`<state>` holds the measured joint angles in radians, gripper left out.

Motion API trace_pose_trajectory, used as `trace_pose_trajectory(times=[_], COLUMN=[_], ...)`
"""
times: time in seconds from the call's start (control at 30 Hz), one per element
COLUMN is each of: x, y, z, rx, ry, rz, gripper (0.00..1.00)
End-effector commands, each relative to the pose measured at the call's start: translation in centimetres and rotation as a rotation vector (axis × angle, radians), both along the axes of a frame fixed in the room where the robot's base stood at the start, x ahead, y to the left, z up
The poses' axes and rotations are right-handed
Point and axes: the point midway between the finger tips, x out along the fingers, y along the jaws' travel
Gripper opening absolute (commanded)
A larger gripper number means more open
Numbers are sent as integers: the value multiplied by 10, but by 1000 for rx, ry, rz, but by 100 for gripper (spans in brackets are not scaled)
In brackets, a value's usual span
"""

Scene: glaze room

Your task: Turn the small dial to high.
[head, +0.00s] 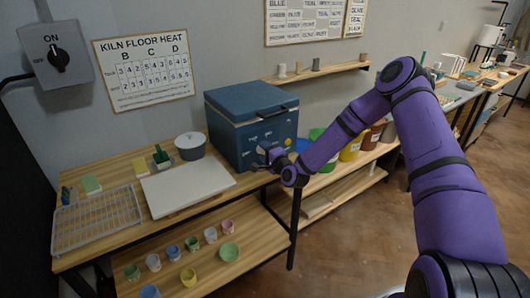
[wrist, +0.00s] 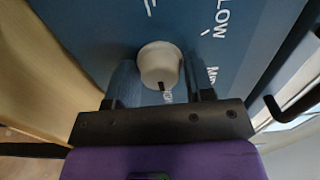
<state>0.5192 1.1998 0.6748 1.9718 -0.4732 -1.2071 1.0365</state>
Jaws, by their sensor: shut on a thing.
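The small dial is a pale round knob (wrist: 160,62) on the blue front panel of the kiln box (head: 240,115). A short dark mark shows at the knob's lower edge in the wrist view. White lettering "LOW" and part of a word starting "MI" are printed on the panel to its right; no "high" label can be read. My gripper (wrist: 159,80) has a finger on each side of the knob and is shut on it. In the head view my gripper (head: 274,158) is at the kiln's front, and hides the knob there.
Coloured buckets (head: 351,148) stand right of my gripper. A dark handle (wrist: 290,105) shows at right in the wrist view.

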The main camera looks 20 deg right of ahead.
Motion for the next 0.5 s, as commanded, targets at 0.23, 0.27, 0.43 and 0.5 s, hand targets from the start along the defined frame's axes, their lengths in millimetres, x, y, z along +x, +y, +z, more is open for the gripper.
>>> trace_pose_trajectory(times=[0.23, 0.27, 0.43, 0.5], x=[-1, -1, -1, -1], y=[1, 1, 1, 1], z=[-2, -2, -2, -2], rx=[29, 30, 30, 30], ry=[14, 14, 14, 14], rz=[2, 2, 2, 2], gripper=[25, 25, 25, 25])
